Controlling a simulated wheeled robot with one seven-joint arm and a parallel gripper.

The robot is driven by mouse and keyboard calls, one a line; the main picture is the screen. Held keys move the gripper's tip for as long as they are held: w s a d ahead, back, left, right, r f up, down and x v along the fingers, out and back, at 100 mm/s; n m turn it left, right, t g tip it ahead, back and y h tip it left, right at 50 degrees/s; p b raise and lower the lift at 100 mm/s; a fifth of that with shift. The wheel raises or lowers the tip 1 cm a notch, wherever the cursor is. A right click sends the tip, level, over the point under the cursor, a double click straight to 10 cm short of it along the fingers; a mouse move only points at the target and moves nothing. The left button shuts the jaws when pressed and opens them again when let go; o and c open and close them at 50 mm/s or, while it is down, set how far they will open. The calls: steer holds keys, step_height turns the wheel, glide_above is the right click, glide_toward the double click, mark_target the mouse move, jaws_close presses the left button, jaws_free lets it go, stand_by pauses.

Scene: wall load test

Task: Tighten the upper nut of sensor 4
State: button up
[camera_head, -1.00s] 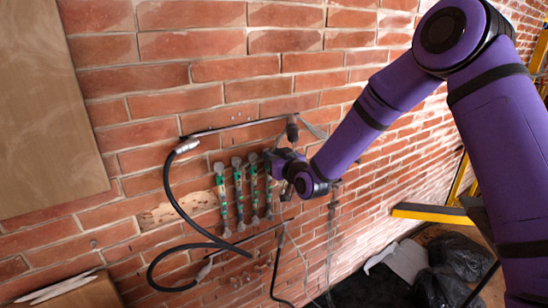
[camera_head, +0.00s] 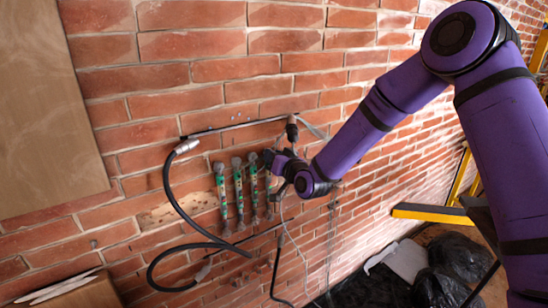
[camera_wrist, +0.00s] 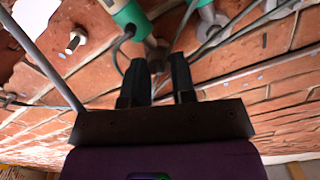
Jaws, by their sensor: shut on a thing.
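Several slim green-and-grey sensors hang upright side by side on the brick wall, such as the leftmost one (camera_head: 221,197). The rightmost sensor (camera_head: 268,189), which I take as sensor 4, is partly covered at its top by my gripper (camera_head: 270,156). In the wrist view, the two dark fingers of my gripper (camera_wrist: 159,62) are close together around a dull grey-brown fitting (camera_wrist: 157,48), apparently the upper nut. A green-and-white sensor body (camera_wrist: 128,15) shows just beyond it. The exact contact on the nut is hidden by the fingers.
A black hose (camera_head: 172,195) loops off the wall to the left of the sensors. Thin grey cables run near my gripper. A white-ended stud (camera_wrist: 75,40) juts from the wall. A yellow ladder part (camera_head: 430,213) and black bags (camera_head: 460,258) are at lower right.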

steer(key=shift+f+m, duration=0.1)
steer(key=shift+m, duration=0.7)
steer(key=o, duration=0.9)
steer(key=shift+o, duration=0.2)
steer(key=v, duration=1.1)
steer(key=shift+w, duration=0.1)
